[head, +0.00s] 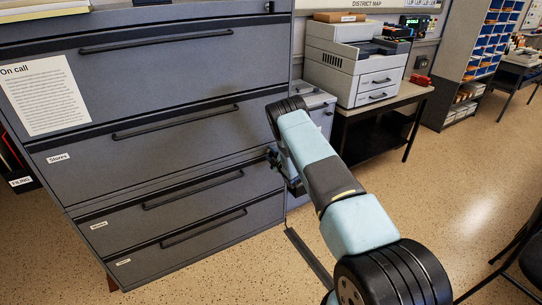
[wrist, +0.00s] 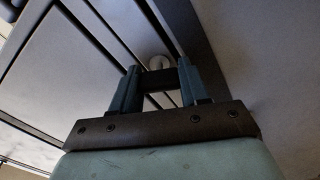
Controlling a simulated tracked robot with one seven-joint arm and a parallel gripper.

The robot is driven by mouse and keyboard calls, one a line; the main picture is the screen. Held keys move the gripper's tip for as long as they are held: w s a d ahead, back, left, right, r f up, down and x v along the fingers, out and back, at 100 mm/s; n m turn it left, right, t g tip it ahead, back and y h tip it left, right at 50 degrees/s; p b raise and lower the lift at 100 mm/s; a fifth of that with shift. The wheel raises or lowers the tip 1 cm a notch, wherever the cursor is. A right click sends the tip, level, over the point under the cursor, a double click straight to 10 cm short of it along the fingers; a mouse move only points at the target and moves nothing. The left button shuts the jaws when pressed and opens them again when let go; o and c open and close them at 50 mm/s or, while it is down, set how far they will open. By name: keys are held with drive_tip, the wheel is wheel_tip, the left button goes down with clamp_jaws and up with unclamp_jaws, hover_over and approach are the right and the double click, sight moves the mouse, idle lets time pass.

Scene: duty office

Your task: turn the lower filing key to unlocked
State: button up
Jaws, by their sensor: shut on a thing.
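The grey filing cabinet (head: 165,125) fills the left of the head view, its wide drawers closed. My gripper (head: 272,157) is at the cabinet's right edge, beside the lower drawers. In the wrist view my gripper (wrist: 158,78) has its two fingers shut on a dark piece, which I take to be the lower filing key (wrist: 158,80). A pale round lock face (wrist: 158,62) shows just beyond it. The key's shape and turn angle are not clear, and in the head view the arm and gripper hide it.
A printer (head: 355,68) stands on a dark-legged table (head: 405,97) behind my arm. A smaller grey cabinet (head: 320,100) is just right of the filing cabinet. Drawer handles (head: 195,188) stick out near my gripper. Speckled floor (head: 440,170) is open to the right.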

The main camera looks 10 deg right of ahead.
drive_tip(key=n, duration=0.4)
drive_tip(key=shift+s+a+f, duration=0.15)
drive_tip(key=shift+a+f, duration=0.15)
drive_tip(key=shift+a, duration=0.1)
drive_tip(key=shift+n, duration=0.3)
drive_tip(key=shift+f, duration=0.1)
drive_tip(key=o, duration=0.8)
drive_tip(key=shift+a+f, duration=0.1)
drive_tip(key=shift+o, duration=1.3)
drive_tip(key=shift+d+r, duration=0.25)
drive_tip(key=shift+s+d, duration=0.1)
drive_tip(key=shift+s, duration=0.05)
drive_tip(key=v, duration=1.3)
drive_tip(key=shift+s, duration=0.2)
drive_tip(key=shift+w, duration=0.1)
